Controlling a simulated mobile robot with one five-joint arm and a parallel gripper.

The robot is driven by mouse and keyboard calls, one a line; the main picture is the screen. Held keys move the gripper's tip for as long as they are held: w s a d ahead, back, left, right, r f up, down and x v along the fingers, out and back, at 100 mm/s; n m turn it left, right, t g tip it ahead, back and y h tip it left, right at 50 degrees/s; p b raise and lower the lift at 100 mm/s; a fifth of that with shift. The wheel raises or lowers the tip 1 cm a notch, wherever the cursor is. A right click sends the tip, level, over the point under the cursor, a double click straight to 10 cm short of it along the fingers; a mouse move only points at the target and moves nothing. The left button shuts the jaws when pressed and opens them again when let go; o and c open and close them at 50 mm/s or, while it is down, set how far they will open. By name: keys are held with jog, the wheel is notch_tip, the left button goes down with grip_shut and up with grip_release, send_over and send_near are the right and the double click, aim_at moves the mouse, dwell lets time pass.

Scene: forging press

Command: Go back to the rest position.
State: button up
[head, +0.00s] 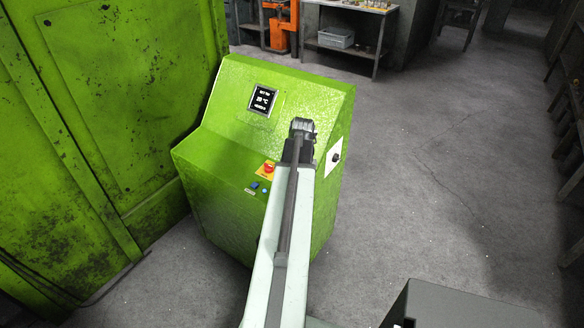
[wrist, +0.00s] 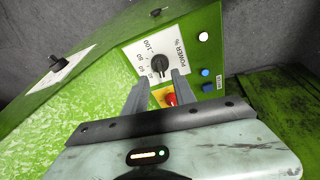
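My arm reaches over a green control console (head: 225,150) in the head view. My gripper (wrist: 158,77) shows in the wrist view with its two grey fingers apart and nothing held between them. It points at the console's panel, near a black power knob (wrist: 160,66) on a white scale plate. A red emergency stop button (wrist: 170,98) on a yellow plate shows behind and between the fingers. I cannot tell whether the fingers touch anything. In the head view the arm hides the power knob.
A display (head: 263,99) is on the console's sloped face. A black side knob (head: 335,158) sits on a white plate. A large green machine wall (head: 110,100) stands at the left. A workbench (head: 350,50) is at the back. The floor (head: 440,180) to the right is mostly clear.

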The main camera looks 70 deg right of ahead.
jog(key=shift+p+v, duration=0.4)
jog(key=shift+v, duration=0.7)
